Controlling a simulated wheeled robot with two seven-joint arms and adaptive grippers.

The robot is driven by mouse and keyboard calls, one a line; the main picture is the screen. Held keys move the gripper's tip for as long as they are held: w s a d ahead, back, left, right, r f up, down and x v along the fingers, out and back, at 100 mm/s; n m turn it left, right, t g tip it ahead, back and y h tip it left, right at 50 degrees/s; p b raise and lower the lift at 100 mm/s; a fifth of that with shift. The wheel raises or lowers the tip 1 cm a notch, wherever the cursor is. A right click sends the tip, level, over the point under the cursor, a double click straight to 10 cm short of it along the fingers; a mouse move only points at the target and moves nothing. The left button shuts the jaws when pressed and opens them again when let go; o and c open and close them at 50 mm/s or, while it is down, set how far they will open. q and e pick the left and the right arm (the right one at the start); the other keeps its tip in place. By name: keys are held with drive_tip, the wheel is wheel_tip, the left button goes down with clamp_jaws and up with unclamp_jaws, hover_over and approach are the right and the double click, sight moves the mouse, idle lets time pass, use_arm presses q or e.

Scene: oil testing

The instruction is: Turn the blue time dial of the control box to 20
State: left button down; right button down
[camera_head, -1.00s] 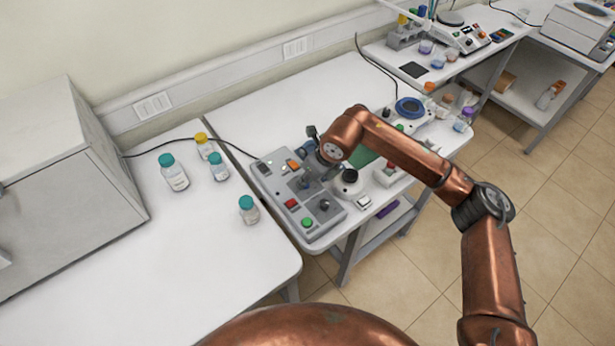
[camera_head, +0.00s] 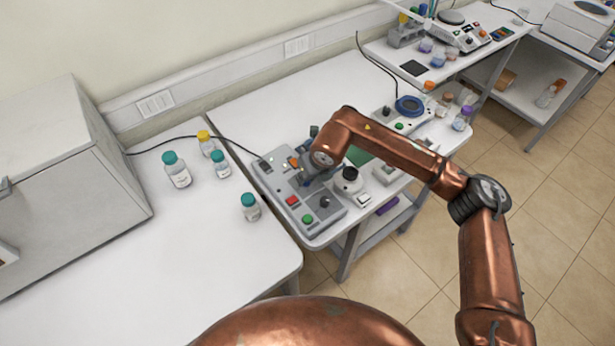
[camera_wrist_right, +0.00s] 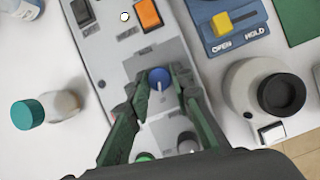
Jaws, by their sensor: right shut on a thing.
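The control box (camera_head: 326,219) is a grey sloped panel on the white bench in the head view; it also shows in the right wrist view (camera_wrist_right: 117,68). Its blue time dial (camera_wrist_right: 159,77) is a small round knob with a white pointer mark. My right gripper (camera_wrist_right: 160,84) has one finger on each side of the dial and is shut on it. In the head view my right gripper (camera_head: 306,177) is over the middle of the box and hides the dial. The scale numbers around the dial are not legible. My left gripper is out of view.
An orange switch (camera_wrist_right: 149,14) lies beyond the dial on the panel. A blue unit with a yellow slider (camera_wrist_right: 232,21) and a white device with a black knob (camera_wrist_right: 281,92) stand right of the box. Bottles with teal caps (camera_head: 171,159) stand to its left.

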drive_tip(key=c, duration=1.7)
unclamp_jaws()
drive_tip(key=v, duration=1.2)
drive_tip(key=shift+w, duration=0.15)
